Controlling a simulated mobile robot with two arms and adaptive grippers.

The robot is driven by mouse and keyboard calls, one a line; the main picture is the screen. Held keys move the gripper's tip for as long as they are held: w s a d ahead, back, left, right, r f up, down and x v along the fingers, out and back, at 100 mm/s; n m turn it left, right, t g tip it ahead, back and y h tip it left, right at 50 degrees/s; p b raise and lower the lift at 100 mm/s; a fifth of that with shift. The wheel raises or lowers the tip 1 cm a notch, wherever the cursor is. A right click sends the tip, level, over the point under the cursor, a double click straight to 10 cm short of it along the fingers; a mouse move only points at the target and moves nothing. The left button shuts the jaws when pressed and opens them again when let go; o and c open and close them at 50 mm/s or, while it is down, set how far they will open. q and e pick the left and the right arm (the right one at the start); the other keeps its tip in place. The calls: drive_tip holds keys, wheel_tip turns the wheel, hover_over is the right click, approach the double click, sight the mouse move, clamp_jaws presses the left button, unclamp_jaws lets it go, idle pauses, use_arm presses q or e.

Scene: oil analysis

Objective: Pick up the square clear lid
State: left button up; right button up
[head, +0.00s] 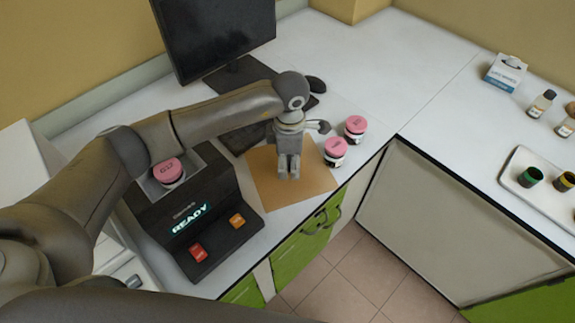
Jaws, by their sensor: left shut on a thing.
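My left gripper (288,176) points down over a tan square mat (318,188) on the white counter. Its fingers are close together, shut on the square clear lid. The lid itself is see-through and I cannot make out its outline between the fingers or against the mat. A black analyser (190,215) with a lit READY display stands left of the mat. A jar with a pink lid (168,171) sits in its square opening. My right gripper is not in view.
Two pink-lidded jars, a nearer one (335,152) and a farther one (355,128), stand right of the mat near the counter edge. A monitor (215,35) and a keyboard (240,137) are behind. A white tray (512,178) with small containers is far right.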

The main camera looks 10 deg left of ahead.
use_arm(q)
drive_tip(key=s+r, duration=0.1)
drive_tip(key=s+d+r+b, duration=0.1)
drive_tip(key=r, duration=0.1)
drive_tip(key=shift+s+d, duration=0.1)
drive_tip(key=shift+d, duration=0.05)
drive_tip(key=s+d+r+b, duration=0.3)
drive_tip(key=s+d+r, duration=0.1)
drive_tip(key=s, duration=0.4)
drive_tip(key=shift+s+r, duration=0.35)
drive_tip(key=shift+r, duration=0.1)
